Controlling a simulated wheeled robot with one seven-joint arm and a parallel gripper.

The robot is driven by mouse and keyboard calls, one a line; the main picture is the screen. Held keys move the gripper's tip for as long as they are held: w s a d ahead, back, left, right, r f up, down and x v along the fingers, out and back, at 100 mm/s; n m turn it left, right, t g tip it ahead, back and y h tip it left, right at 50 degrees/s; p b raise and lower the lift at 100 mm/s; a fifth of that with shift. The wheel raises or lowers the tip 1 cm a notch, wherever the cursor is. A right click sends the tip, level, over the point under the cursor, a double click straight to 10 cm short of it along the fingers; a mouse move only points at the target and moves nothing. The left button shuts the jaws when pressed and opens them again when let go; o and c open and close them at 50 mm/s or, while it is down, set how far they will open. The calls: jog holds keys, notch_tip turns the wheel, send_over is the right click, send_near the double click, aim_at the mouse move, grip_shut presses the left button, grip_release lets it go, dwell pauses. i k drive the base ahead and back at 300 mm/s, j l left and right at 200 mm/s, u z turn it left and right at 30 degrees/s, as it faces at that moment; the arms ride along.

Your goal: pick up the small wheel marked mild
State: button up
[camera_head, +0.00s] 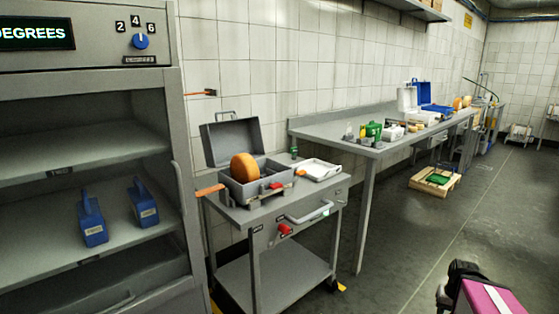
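An orange cheese wheel (245,167) stands on edge in an open grey case (236,190) on a grey cart. Two smaller-looking orange rounded things, perhaps wheels, show far off on the long bench, one (457,104) a little left of the other (467,101). I cannot read a "mild" mark on any of them, so I cannot tell which is the small mild wheel. No gripper fingers can be made out. A black and magenta part at the bottom right may be mine, but I cannot be sure.
The cart (257,214) also holds a white tray (318,170). A grey cabinet (150,240) with blue handled blocks fills the left. The long bench (345,129) carries several boxes and small items. A wooden crate (420,186) stands on the floor. The floor at right is largely clear.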

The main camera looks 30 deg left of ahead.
aim_at(243, 169)
jog(key=k+u, duration=0.2)
jog(key=u, duration=1.55)
